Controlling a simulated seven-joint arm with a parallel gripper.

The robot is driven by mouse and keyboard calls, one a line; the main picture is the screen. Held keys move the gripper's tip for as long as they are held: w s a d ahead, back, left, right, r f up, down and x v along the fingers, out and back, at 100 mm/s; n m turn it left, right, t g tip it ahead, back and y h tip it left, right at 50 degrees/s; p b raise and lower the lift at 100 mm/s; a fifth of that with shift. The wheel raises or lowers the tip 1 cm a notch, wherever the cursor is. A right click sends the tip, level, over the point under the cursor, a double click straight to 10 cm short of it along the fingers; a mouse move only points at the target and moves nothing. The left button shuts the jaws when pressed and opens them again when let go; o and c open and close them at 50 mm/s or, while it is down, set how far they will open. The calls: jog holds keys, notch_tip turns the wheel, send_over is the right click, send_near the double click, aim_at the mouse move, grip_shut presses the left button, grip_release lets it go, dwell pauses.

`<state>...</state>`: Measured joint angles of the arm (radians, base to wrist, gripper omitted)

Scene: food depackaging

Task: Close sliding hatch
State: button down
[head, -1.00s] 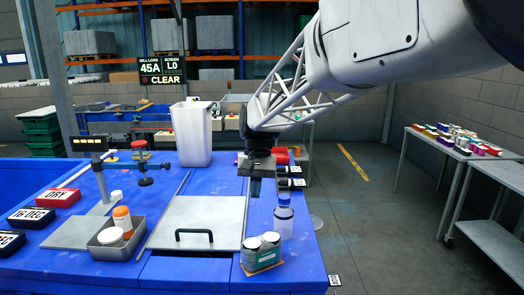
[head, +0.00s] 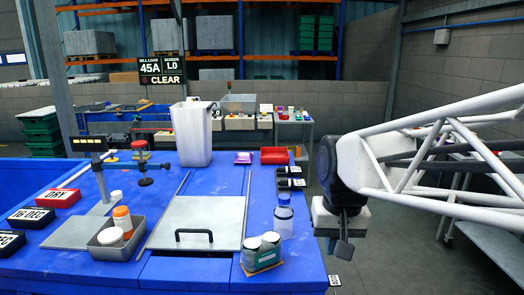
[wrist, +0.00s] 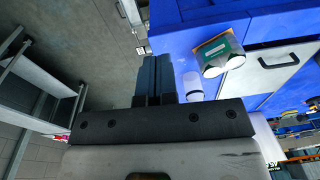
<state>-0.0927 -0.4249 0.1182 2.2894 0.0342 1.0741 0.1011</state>
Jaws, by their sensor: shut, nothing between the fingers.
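The sliding hatch (head: 203,219) is a flat grey metal plate with a black bar handle (head: 194,234) near its front edge. It lies in the blue table between two thin rails. Part of the hatch and its handle also shows in the wrist view (wrist: 279,58). My gripper (head: 341,250) is off the right side of the table, beyond the bottle and clear of the hatch. Its fingers (wrist: 152,75) are together and empty in the wrist view.
A bottle (head: 283,216) and a carton with two white-topped jars (head: 262,252) stand right of the hatch. A metal tray (head: 118,245) with an orange bottle sits left. A white bin (head: 193,133), purple packet (head: 243,158) and red tray (head: 274,155) are behind.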

jog(key=s+d+f, duration=0.2)
jog(key=s, duration=0.3)
jog(key=s+d+f+t, duration=0.1)
jog(key=s+d+f, duration=0.1)
jog(key=s, duration=0.4)
jog(key=shift+s+d+f+t+h, duration=0.2)
jog(key=shift+d+f+t+h, duration=0.1)
jog(key=shift+d+f, duration=0.1)
jog(key=c, duration=1.8)
grip_release()
jog(key=shift+c, duration=0.2)
